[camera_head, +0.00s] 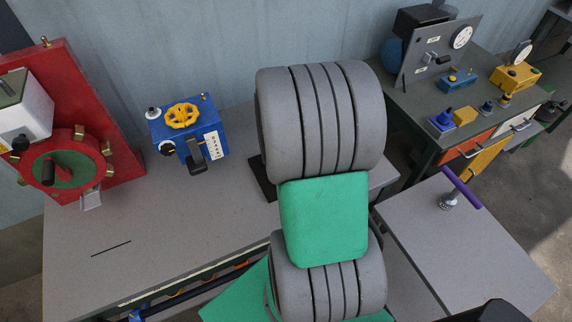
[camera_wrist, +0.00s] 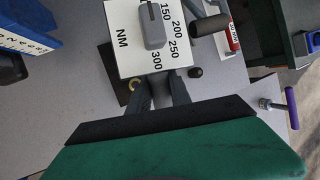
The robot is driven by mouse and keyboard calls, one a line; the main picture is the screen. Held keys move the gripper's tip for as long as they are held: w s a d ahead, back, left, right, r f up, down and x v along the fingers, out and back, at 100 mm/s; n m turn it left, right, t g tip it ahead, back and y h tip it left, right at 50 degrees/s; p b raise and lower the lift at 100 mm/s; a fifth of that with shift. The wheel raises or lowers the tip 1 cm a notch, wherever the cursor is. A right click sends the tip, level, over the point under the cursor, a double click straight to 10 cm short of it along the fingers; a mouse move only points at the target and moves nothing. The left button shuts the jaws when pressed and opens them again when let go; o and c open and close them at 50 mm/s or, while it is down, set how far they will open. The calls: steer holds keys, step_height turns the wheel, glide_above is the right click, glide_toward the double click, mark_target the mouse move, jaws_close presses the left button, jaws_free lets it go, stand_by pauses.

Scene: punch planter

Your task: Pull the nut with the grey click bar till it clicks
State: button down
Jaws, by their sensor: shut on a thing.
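My gripper (camera_wrist: 160,82) shows in the wrist view, with its two dark fingers close together at the lower edge of a white plate. It is shut on what seems to be the grey click bar; the held part is mostly hidden between the fingers. The white plate (camera_wrist: 120,35) has NM marks from 150 to 300 and a grey block-like piece (camera_wrist: 152,25) over it. I cannot make out the nut for certain. In the head view my arm hides the gripper and this spot.
A blue box (camera_head: 190,138) with a yellow wheel stands left of my arm. A red panel (camera_head: 75,100) with a wheel is at far left. A purple-handled tool (camera_head: 460,188) is on the right side table (camera_head: 500,250). The left bench top (camera_head: 190,230) is mostly clear.

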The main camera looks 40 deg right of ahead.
step_height(320, 180, down, 5)
steer(key=b, duration=0.5)
steer(key=shift+r, duration=0.1)
steer(key=shift+d, duration=0.1)
steer(key=d+n+y, duration=0.1)
steer(key=d+n, duration=0.1)
steer(key=n, duration=0.2)
steer(key=d+n+t+y, duration=0.1)
steer(key=d+n+y, duration=0.1)
steer(key=n, duration=0.1)
steer(key=d+n+t+y, duration=0.1)
steer(key=d+n, duration=0.1)
steer(key=n, duration=0.2)
steer(key=shift+w+n+y, duration=0.25)
steer(key=shift+n+y, duration=0.05)
